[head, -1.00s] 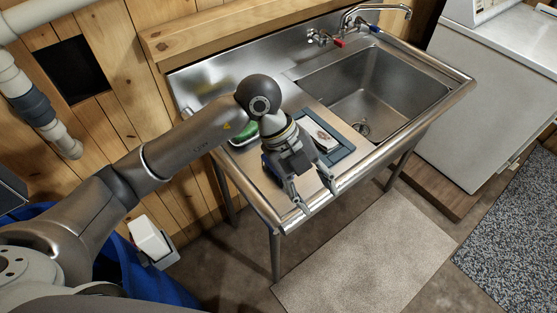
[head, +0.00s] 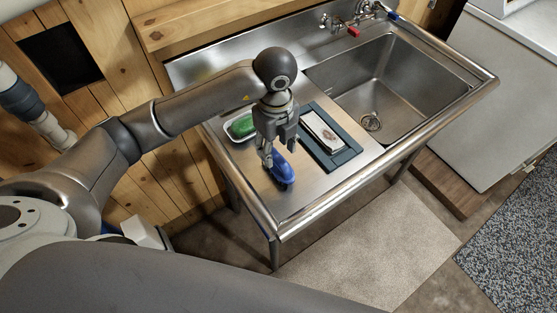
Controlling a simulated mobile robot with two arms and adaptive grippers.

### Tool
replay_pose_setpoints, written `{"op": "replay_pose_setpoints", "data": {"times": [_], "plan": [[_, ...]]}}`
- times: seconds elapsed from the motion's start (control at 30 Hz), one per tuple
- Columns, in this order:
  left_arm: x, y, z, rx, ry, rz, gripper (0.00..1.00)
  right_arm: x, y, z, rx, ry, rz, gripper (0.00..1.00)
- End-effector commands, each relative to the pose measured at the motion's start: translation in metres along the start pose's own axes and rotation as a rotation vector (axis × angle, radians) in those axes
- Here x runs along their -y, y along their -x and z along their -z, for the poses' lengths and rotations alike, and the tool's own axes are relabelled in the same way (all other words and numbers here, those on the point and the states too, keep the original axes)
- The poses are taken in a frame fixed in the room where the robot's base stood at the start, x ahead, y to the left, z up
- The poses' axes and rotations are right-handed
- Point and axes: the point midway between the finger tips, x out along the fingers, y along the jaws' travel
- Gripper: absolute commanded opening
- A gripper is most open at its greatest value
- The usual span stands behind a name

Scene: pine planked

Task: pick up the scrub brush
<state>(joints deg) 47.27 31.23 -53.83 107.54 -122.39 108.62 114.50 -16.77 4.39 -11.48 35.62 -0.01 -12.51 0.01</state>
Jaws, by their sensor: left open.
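The scrub brush, a blue rounded thing (head: 283,170), lies on the steel drainboard near its front left part. My left gripper (head: 279,153) points down from above at the brush's back end, with its fingers apart. The gripper hides part of the brush, and I cannot tell whether the fingers touch it. My right gripper is not in view.
A green bar in a white dish (head: 241,126) sits left of the gripper. A pale block (head: 321,130) lies on a dark blue tray (head: 345,155) close on the right. The sink basin (head: 405,85) is further right. The drainboard's front is clear.

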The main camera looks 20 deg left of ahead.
Motion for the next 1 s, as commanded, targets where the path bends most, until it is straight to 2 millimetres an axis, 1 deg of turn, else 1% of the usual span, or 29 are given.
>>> {"op": "replay_pose_setpoints", "data": {"times": [0.03,0.1,0.2,0.27,0.37,0.4,0.5,0.53,0.63,0.77,0.8,1.0], "plan": [[0.000,-0.004,0.000,-0.001,0.001,-0.001,0.48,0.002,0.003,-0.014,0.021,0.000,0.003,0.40],[0.000,-0.009,0.000,-0.001,0.001,-0.001,0.48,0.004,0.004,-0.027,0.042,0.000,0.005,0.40],[0.001,-0.015,0.001,-0.001,0.001,-0.001,0.48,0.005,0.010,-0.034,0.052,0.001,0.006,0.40],[0.001,-0.023,0.001,-0.002,0.001,-0.004,0.48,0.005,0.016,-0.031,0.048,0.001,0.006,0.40],[0.003,-0.038,0.002,-0.002,0.001,-0.005,0.48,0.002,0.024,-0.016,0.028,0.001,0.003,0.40],[0.004,-0.045,0.003,-0.003,0.000,-0.003,0.48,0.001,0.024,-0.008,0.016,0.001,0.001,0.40],[0.004,-0.056,0.002,-0.002,0.001,0.000,0.48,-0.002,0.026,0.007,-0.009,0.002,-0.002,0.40],[0.004,-0.059,0.002,-0.002,0.000,0.000,0.48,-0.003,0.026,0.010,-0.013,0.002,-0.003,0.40],[0.004,-0.062,0.002,-0.001,-0.001,0.001,0.48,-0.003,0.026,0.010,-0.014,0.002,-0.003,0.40],[0.004,-0.062,0.002,-0.001,-0.001,0.002,0.48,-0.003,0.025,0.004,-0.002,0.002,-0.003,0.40],[0.004,-0.062,0.002,-0.001,-0.001,0.002,0.47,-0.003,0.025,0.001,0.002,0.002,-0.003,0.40],[0.004,-0.061,0.002,-0.001,-0.001,0.002,0.21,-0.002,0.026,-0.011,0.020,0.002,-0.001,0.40]]}}
